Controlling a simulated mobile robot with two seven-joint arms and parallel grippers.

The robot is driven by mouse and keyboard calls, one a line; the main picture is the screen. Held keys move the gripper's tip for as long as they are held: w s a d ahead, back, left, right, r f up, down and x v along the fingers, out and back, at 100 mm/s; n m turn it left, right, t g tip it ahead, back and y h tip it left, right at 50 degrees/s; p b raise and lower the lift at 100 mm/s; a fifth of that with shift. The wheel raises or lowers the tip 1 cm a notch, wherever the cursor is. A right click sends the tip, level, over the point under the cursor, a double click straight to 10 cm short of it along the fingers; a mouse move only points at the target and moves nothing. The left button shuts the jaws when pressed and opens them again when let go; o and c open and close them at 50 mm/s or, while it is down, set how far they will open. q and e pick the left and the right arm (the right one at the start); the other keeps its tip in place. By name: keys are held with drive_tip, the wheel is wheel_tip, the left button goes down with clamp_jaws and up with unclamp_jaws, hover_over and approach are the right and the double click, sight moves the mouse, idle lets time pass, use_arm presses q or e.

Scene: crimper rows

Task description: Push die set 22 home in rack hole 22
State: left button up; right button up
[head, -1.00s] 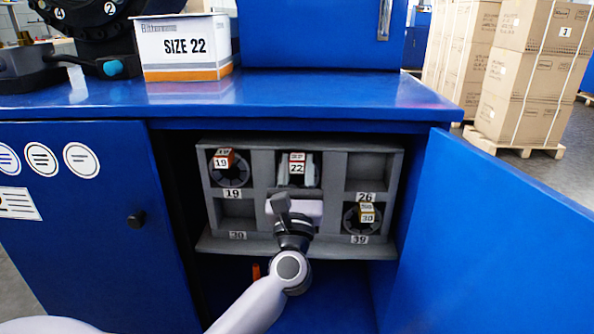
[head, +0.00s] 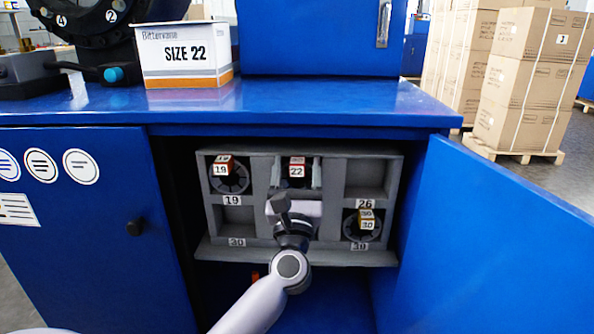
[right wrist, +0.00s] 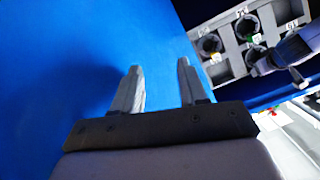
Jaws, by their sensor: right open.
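Die set 22 (head: 297,169), with a red-topped tag reading 22, sits in the top middle hole of the grey rack (head: 328,246) inside the cabinet. My left gripper (head: 297,176) is in front of that hole, with one pale finger on each side of the die set and gaps between. It is open. Its body hides the area below the hole, including any label there; how deep the die set sits is hard to tell. My right gripper (right wrist: 160,66) is open and empty, in front of a blue surface. The rack also shows in the right wrist view (right wrist: 227,52).
Die set 19 (head: 228,176) is in the top left hole, and another tagged set (head: 363,224) is at lower right. The hole above label 26 is empty. The open blue door (head: 500,240) bounds the right side. A SIZE 22 box (head: 185,55) stands on the worktop.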

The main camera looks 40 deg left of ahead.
use_arm(q)
drive_tip(key=shift+f+h, duration=0.3)
drive_tip(key=shift+f, duration=0.1)
drive_tip(key=shift+r, duration=0.1)
drive_tip(key=v, duration=0.7)
drive_tip(key=shift+r, duration=0.2)
use_arm(e)
drive_tip(key=shift+s+d+r+n+t+h, duration=0.1)
drive_tip(key=shift+d+r+n+t+h, duration=0.2)
drive_tip(key=shift+d+r, duration=0.35)
drive_tip(key=shift+a+r, duration=0.1)
